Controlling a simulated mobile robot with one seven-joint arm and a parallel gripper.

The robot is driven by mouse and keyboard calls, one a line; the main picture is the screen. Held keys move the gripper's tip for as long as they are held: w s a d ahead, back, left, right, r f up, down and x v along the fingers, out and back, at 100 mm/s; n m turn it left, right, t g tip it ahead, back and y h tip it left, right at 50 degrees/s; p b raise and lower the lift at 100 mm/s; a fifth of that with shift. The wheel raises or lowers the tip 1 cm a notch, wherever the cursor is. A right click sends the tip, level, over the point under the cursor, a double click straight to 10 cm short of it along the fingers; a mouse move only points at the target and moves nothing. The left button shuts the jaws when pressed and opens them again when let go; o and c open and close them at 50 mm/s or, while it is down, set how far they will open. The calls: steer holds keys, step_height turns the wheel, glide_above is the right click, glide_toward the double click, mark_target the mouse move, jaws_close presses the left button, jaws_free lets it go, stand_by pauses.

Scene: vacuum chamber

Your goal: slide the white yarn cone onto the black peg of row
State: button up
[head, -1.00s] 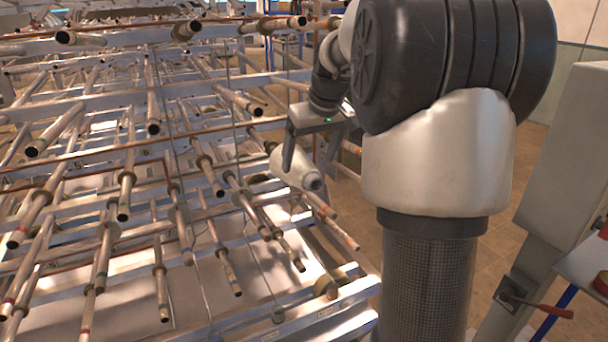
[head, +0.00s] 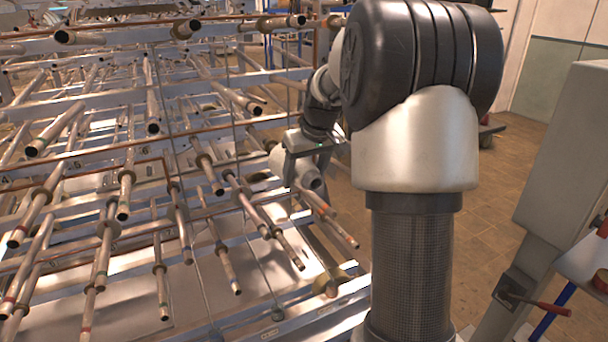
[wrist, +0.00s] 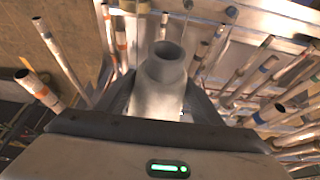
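The white yarn cone (wrist: 158,98) is held between the two fingers of my gripper (wrist: 160,92) in the wrist view. Its narrow open end faces away from the wrist, toward the rack. In the head view the cone (head: 306,174) is partly hidden behind my gripper (head: 293,165), at the right side of the rack. Several pegs with coloured bands point out near it; one (head: 333,230) is just below it. I cannot tell which is the black peg. The cone is not on any peg; in the wrist view a peg (wrist: 121,45) stands left of it.
The metal rack (head: 90,190) with rows of pegs fills the left and middle of the head view. Thin vertical rods cross in front of it. A grey cabinet (head: 565,150) with a red-handled lever (head: 540,305) stands at right. Tiled floor (head: 490,220) is open between.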

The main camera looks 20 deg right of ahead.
steer(key=shift+w, duration=0.1)
steer(key=c, duration=0.7)
steer(key=shift+w+a+f+p, duration=0.1)
steer(key=shift+w+p, duration=0.85)
steer(key=shift+w, duration=0.75)
steer(key=shift+w+f+p, duration=0.1)
steer(key=shift+w+p, duration=0.8)
steer(key=shift+w, duration=0.8)
steer(key=shift+c, duration=0.2)
steer(key=shift+w+f, duration=0.15)
steer(key=shift+w, duration=0.8)
steer(key=o, duration=1.6)
steer(key=shift+s, duration=0.1)
steer(key=b+v, duration=0.1)
steer(key=v, duration=1.6)
steer(key=shift+a+r, duration=0.1)
steer(key=shift+r, duration=0.15)
